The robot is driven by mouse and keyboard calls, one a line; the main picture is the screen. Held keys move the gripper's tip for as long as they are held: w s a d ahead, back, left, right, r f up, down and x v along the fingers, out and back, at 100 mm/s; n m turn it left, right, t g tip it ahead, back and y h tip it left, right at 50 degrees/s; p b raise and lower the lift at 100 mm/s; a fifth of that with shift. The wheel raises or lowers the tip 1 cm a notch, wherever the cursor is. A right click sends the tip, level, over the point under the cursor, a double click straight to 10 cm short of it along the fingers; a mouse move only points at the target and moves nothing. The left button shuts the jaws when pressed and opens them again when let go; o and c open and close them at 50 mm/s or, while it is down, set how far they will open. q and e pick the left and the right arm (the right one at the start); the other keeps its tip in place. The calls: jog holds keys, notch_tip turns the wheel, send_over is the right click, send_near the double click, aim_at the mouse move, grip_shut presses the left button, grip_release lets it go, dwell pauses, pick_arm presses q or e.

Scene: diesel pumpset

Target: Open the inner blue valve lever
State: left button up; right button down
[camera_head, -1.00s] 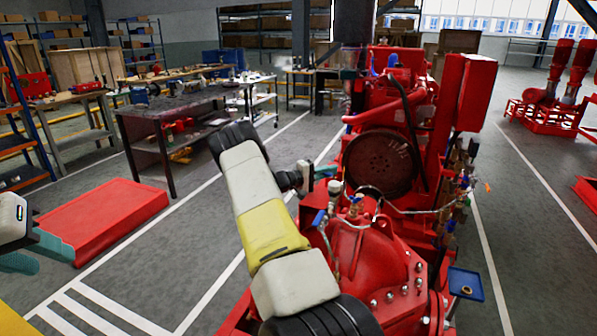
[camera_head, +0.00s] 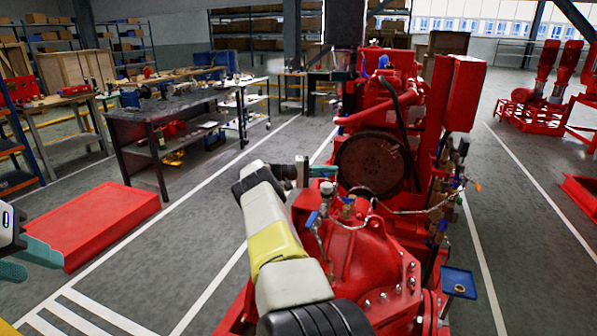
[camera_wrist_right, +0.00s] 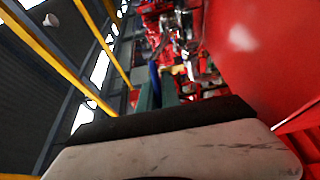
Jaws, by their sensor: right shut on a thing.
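My right arm reaches over the red pump (camera_head: 365,250). My right gripper (camera_head: 324,172) is at the small valve and gauge fittings on top of the pump, left of the round dark disc. In the right wrist view its teal fingers (camera_wrist_right: 158,93) are closed around a blue lever (camera_wrist_right: 153,73); the contact is small and blurred. Another blue lever (camera_head: 312,218) shows just below this gripper in the head view, and a brass fitting with blue (camera_head: 348,207) stands to its right. Which lever is gripped is hard to tell. My left gripper (camera_head: 28,262) is open and empty at the left edge.
The red engine (camera_head: 385,110) stands behind the pump. Thin hoses and several small valves (camera_head: 440,205) line its right side. A blue tray (camera_head: 459,281) sticks out at lower right. A red slab (camera_head: 95,225) lies on the floor at left. Workbenches stand behind.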

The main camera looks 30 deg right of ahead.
jog(key=shift+d, duration=0.1)
dwell(0.5)
jog(key=c, duration=1.6)
grip_release()
jog(key=shift+o, duration=0.2)
